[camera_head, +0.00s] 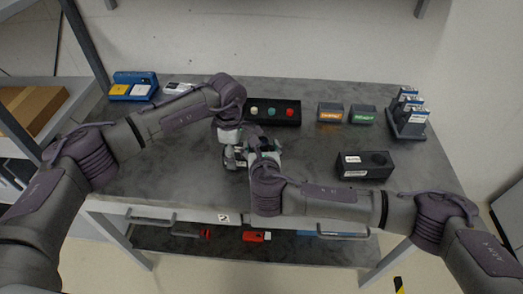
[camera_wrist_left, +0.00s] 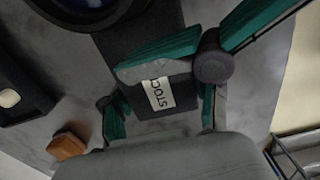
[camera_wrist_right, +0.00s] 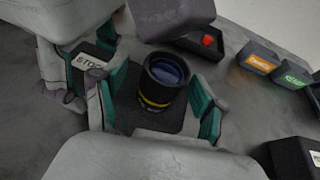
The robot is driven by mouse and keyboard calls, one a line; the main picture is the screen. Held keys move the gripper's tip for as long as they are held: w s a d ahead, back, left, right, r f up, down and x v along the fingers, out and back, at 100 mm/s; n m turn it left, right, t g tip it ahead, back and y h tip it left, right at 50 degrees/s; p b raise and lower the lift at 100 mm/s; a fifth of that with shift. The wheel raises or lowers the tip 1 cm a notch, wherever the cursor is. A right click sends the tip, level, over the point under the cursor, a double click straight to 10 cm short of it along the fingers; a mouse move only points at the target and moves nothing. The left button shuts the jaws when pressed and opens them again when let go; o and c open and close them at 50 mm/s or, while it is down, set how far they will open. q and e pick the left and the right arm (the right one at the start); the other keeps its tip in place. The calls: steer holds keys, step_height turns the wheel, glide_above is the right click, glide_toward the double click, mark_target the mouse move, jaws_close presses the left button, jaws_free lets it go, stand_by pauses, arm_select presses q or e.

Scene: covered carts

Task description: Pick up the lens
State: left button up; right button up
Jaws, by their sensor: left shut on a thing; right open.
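The lens (camera_wrist_right: 165,80) is a black cylinder with a yellow ring and bluish glass. It stands in a dark block labelled STOCK (camera_wrist_right: 150,118); the lens edge also shows in the left wrist view (camera_wrist_left: 85,12). My left gripper (camera_head: 233,157) is shut on the STOCK block (camera_wrist_left: 155,90) at its labelled end. My right gripper (camera_wrist_right: 160,100) is open, with its teal fingers on either side of the lens. In the head view the grippers mostly hide the lens and block. I cannot tell whether the right fingers touch the lens.
A black box with three coloured knobs (camera_head: 285,112) stands just behind. Two small boxes with orange (camera_head: 330,113) and green (camera_head: 362,115) labels, a rack (camera_head: 408,124) and a black block with a round recess (camera_head: 350,173) stand right. A blue tray (camera_head: 133,84) is back left.

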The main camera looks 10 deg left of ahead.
arm_select(q)
steer(key=shift+s, duration=0.1)
arm_select(e)
steer(key=shift+f, duration=0.15)
steer(key=shift+c, duration=0.3)
steer(key=shift+d+f, duration=0.15)
jaws_close()
